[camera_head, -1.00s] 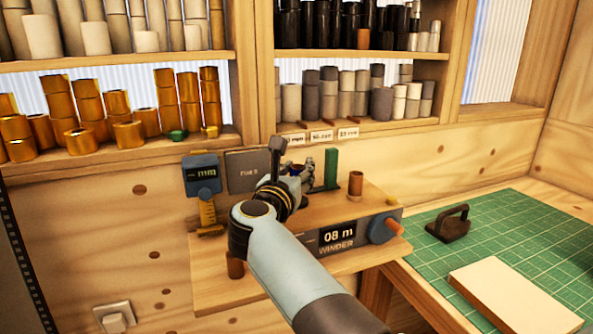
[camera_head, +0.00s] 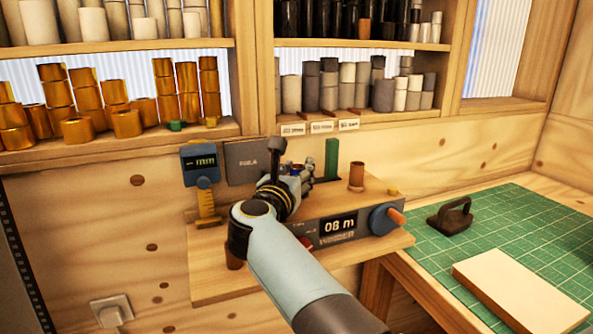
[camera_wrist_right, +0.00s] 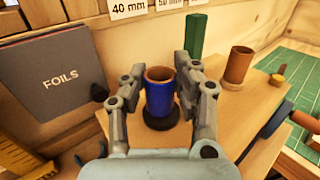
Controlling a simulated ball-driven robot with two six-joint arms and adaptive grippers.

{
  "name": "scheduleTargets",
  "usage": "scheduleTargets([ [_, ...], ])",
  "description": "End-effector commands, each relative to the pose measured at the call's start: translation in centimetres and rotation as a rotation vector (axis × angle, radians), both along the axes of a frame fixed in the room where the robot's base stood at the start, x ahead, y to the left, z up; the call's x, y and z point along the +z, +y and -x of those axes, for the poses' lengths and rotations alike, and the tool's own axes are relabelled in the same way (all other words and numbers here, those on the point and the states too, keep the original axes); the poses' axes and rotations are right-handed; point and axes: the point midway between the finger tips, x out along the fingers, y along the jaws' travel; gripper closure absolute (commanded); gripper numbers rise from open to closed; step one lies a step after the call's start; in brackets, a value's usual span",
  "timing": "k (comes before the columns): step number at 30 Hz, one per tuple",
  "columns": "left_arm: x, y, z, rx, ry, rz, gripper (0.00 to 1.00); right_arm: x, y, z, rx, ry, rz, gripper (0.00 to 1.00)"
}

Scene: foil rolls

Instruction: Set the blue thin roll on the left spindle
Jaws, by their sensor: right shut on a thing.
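The blue thin roll (camera_wrist_right: 160,97), with a brown core, is upright between the fingers of my right gripper (camera_wrist_right: 161,82) in the right wrist view. The gripper is shut on it, one finger on each side. A dark round base (camera_wrist_right: 161,119) shows right under the roll; I cannot tell whether the two touch. The left spindle's shaft is not visible. In the head view my right gripper (camera_head: 300,178) is over the winder board (camera_head: 230,272), and my arm hides the roll. My left gripper is not in view.
A green post (camera_wrist_right: 196,35) and a brown tube (camera_wrist_right: 238,64) stand right of the gripper. A FOILS binder (camera_wrist_right: 57,78) is at left. The winder's blue knob (camera_head: 384,219) is at the board's right. A cutting mat (camera_head: 500,235) lies further right.

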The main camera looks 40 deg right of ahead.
Motion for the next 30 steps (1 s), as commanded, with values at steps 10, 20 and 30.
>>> scheduleTargets([
  [10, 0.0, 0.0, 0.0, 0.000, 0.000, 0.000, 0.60, 0.0, 0.0, 0.0, 0.000, 0.000, 0.000, 0.44],
  [20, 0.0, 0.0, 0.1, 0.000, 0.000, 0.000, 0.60, 2.1, 0.0, 0.0, -0.001, -0.004, -0.001, 0.44],
  [30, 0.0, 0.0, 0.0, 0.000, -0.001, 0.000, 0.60, 8.6, 0.0, 0.0, 0.000, -0.003, -0.001, 0.44],
])
